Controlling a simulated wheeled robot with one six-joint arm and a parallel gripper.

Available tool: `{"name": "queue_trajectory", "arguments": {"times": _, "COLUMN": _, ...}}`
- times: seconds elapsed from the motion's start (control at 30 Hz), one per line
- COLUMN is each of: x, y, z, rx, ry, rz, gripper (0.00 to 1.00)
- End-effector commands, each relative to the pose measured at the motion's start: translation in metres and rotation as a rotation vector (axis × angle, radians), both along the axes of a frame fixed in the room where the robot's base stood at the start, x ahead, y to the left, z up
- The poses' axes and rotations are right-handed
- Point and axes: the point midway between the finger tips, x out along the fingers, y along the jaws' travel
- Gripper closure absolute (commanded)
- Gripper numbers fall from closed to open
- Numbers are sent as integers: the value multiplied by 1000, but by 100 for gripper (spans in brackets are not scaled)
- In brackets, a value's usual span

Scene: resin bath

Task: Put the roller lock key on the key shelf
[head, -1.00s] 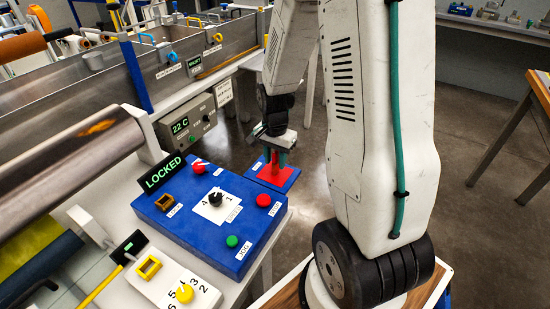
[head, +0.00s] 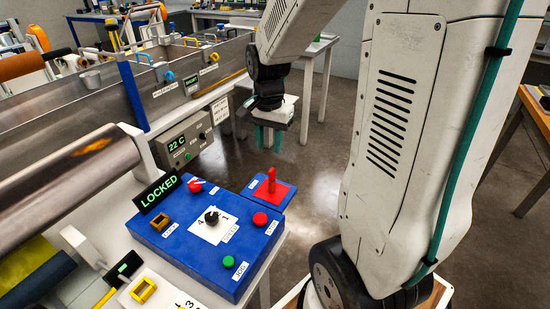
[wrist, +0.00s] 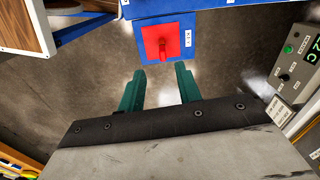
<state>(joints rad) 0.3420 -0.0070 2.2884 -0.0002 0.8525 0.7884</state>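The red roller lock key (head: 271,180) stands upright on the red pad of the small blue key shelf (head: 262,204), beside the blue control box. In the wrist view the key (wrist: 161,42) is on the red square of the shelf (wrist: 187,20), beyond my fingertips. My gripper (head: 268,137) hangs above and behind the shelf, apart from the key. Its two teal fingers are spread with nothing between them, as the wrist view (wrist: 160,70) shows.
The blue control box (head: 185,248) carries knobs, buttons and an empty brown-yellow socket (head: 160,222). A sign (head: 157,193) reads LOCKED. A grey 22 C unit (head: 186,143) and a metal bath (head: 90,110) stand behind. Open floor lies right of the shelf.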

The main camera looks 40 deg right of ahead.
Motion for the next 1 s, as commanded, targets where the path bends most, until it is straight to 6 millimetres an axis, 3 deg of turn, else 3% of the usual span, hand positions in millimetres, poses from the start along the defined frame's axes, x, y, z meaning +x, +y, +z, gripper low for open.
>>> {"name": "queue_trajectory", "arguments": {"times": 0.17, "x": -41, "y": 49, "z": 50, "rx": -18, "ry": -38, "rz": 301, "gripper": 66}}
{"name": "queue_trajectory", "arguments": {"times": 0.3, "x": -87, "y": 86, "z": 80, "rx": -33, "ry": -60, "rz": 584, "gripper": 66}}
{"name": "queue_trajectory", "arguments": {"times": 0.5, "x": -150, "y": 119, "z": 100, "rx": -56, "ry": -84, "rz": 928, "gripper": 66}}
{"name": "queue_trajectory", "arguments": {"times": 0.6, "x": -170, "y": 126, "z": 103, "rx": -63, "ry": -91, "rz": 1040, "gripper": 66}}
{"name": "queue_trajectory", "arguments": {"times": 0.77, "x": -185, "y": 131, "z": 103, "rx": -68, "ry": -93, "rz": 1123, "gripper": 66}}
{"name": "queue_trajectory", "arguments": {"times": 1.0, "x": -186, "y": 131, "z": 103, "rx": -68, "ry": -93, "rz": 1130, "gripper": 66}}
